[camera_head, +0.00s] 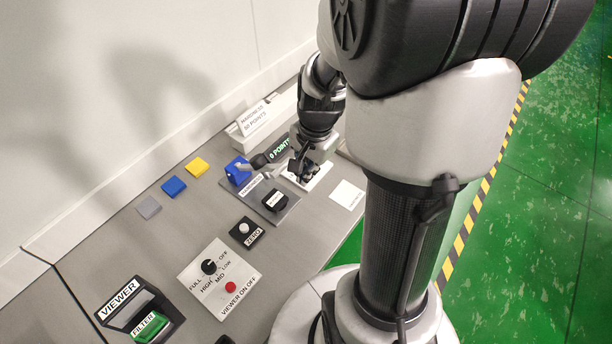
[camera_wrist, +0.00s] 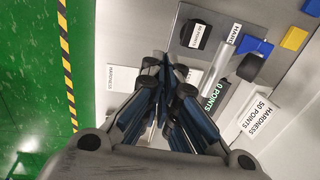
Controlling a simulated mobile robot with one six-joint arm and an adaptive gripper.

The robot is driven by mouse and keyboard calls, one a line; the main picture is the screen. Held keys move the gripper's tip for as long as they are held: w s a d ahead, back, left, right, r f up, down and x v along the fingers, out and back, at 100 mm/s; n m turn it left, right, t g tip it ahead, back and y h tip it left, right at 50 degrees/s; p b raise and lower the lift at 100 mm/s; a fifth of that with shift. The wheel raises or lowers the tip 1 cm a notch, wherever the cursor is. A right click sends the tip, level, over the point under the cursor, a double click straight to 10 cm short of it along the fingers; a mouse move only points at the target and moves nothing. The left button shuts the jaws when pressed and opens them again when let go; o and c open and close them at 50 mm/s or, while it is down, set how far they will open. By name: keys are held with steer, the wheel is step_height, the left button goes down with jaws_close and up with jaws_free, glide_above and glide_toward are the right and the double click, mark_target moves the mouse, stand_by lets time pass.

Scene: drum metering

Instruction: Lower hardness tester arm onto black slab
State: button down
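The black slab (camera_head: 275,200) lies on a grey plate (camera_head: 286,212) and carries a small white label; it also shows in the wrist view (camera_wrist: 189,33). The hardness tester has a blue block (camera_head: 238,171) at the back of the plate. Its arm has a black knob (camera_head: 259,161) and appears raised beside the block; the knob also shows in the wrist view (camera_wrist: 250,67). My gripper (camera_head: 308,178) is right of the tester, above a white panel. In the wrist view its fingers (camera_wrist: 166,72) converge and look shut, with nothing seen between them.
A green-lettered "0 POINTS" display (camera_wrist: 216,93) and a "HARDNESS 50 POINTS" sign (camera_head: 254,118) stand near my gripper. Blue (camera_head: 173,186), yellow (camera_head: 197,167) and grey (camera_head: 148,207) squares lie by the wall. A control panel (camera_head: 220,280) and viewer (camera_head: 140,310) are nearer the front.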

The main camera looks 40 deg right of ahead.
step_height(320, 180, down, 12)
steer(key=w+b, duration=0.1)
steer(key=b, duration=0.2)
steer(key=shift+w+b, duration=0.2)
steer(key=shift+b, duration=0.2)
steer(key=shift+a+r, duration=0.1)
steer(key=shift+r, duration=0.15)
stand_by(0.9)
